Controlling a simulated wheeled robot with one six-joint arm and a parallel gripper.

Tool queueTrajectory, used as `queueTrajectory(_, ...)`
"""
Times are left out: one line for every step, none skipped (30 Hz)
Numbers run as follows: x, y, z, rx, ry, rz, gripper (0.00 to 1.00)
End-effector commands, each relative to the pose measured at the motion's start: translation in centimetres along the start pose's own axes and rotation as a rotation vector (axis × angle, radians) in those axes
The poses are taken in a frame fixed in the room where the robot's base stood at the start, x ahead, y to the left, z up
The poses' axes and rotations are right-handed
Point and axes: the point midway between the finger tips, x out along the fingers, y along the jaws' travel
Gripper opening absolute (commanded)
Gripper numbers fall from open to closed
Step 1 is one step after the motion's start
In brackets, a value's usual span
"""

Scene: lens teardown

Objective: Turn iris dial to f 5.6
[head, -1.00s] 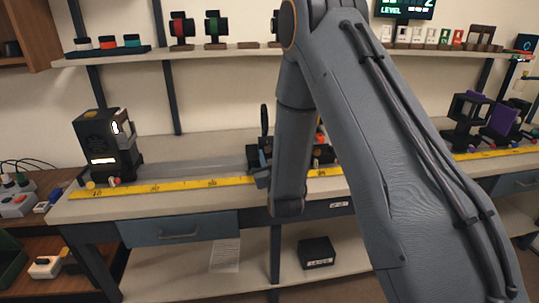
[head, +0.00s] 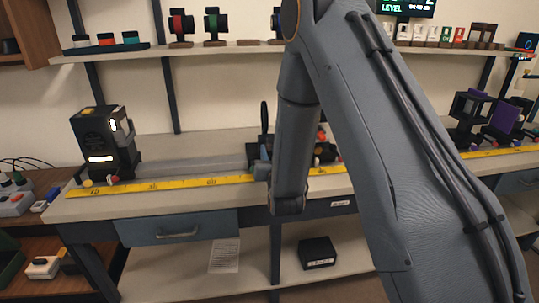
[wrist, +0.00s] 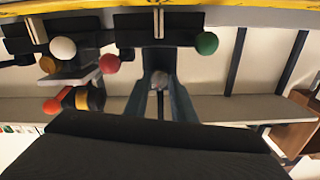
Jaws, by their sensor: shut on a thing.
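In the wrist view my gripper (wrist: 163,94) has its two blue-grey fingers around a small pale grey knob (wrist: 159,78), which seems to be the iris dial. Its f-number marks cannot be read. The knob sits by a dark carrier (wrist: 135,38) on the bench rail. In the head view only a small blue-grey part of my gripper (head: 262,172) shows, beside a black upright mount (head: 264,125); my arm hides the rest and the dial.
A yellow ruler (head: 160,185) runs along the bench front. A black lamp housing (head: 103,143) stands at left; purple-panelled mounts (head: 508,119) stand at right.

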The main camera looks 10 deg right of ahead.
Motion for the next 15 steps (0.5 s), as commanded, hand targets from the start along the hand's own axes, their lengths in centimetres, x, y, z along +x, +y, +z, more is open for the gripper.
queueTrajectory(0.04,0.0,0.08,0.042,0.001,0.0,0.01)
queueTrajectory(0.04,0.0,0.08,0.071,0.001,0.0,0.01)
queueTrajectory(0.04,0.01,0.09,0.109,0.001,0.0,0.01)
queueTrajectory(0.03,0.01,0.1,0.137,0.001,0.0,0.01)
queueTrajectory(0.03,0.01,0.11,0.166,0.001,0.0,0.01)
queueTrajectory(0.02,0.01,0.12,0.202,0.001,0.0,0.01)
queueTrajectory(0.02,0.01,0.11,0.229,0.001,0.0,0.01)
queueTrajectory(0.01,0.01,0.1,0.256,0.001,0.0,0.01)
queueTrajectory(0.01,0.01,0.08,0.29,0.001,0.0,0.01)
queueTrajectory(0.01,0.01,0.08,0.315,0.001,0.0,0.01)
queueTrajectory(0.01,0.01,0.07,0.338,0.001,0.0,0.01)
queueTrajectory(0.01,0.01,0.08,0.369,0.001,0.0,0.01)
queueTrajectory(0.0,0.01,0.08,0.392,0.001,0.0,0.01)
queueTrajectory(0.0,0.01,0.09,0.413,0.001,0.0,0.01)
queueTrajectory(0.0,0.01,0.09,0.44,0.0,0.0,0.01)
